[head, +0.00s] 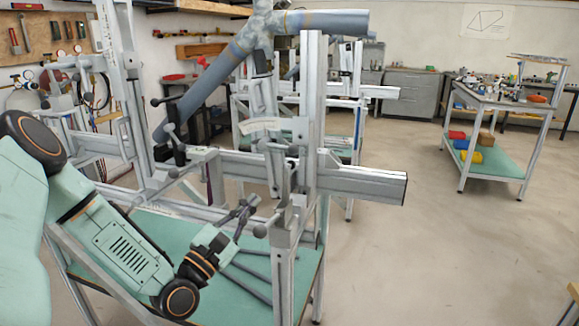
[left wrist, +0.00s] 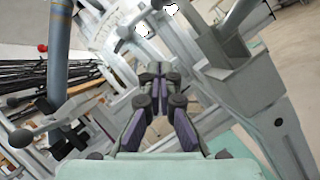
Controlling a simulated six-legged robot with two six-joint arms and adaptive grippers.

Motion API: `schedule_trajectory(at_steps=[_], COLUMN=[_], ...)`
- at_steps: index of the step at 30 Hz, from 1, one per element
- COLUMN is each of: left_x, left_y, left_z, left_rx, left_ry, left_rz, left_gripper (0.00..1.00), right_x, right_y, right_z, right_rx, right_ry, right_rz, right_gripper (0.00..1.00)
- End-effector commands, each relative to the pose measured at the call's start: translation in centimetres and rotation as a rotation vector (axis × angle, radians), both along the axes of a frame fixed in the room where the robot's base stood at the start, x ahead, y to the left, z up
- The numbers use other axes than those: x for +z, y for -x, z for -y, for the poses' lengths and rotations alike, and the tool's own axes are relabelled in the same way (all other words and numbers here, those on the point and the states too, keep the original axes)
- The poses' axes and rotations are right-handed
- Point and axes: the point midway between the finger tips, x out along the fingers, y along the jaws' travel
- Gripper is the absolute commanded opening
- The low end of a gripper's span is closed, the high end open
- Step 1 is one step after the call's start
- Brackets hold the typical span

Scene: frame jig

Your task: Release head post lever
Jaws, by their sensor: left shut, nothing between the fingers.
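My left gripper (head: 243,210) is in front of the jig, low beside its right upright post (head: 311,120). In the left wrist view its fingers (left wrist: 158,72) are together and empty. Several grey clamp levers with round ball knobs sit on the jig: one at the left post (head: 165,100), one at mid-height near the right post (head: 277,147). In the left wrist view one lever (left wrist: 38,134) is at left and another (left wrist: 180,8) at the top; the fingertips appear apart from both. I cannot tell which is the head post lever. My right gripper is out of view.
Blue-grey frame tubes (head: 222,72) are held in the jig. A horizontal rail (head: 365,185) juts right. A tool cart (head: 495,110) is at back right; the floor between is clear.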

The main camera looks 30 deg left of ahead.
Motion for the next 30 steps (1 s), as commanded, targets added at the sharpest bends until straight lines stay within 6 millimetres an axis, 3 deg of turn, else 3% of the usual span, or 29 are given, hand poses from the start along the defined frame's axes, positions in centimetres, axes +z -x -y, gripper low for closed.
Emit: schedule_trajectory(at_steps=[14, 30], left_x=[0.1, 2.7], left_y=[-0.3, -7.4], left_z=[-0.3, 0.3], left_rx=[0.000, -0.006], left_ry=[0.017, 0.012], left_rz=[-0.001, 0.000], left_gripper=[0.00, 0.00], right_x=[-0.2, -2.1], right_y=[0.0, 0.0], right_z=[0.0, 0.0], right_rx=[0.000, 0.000], right_ry=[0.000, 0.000], right_rz=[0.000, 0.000], right_gripper=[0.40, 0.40])
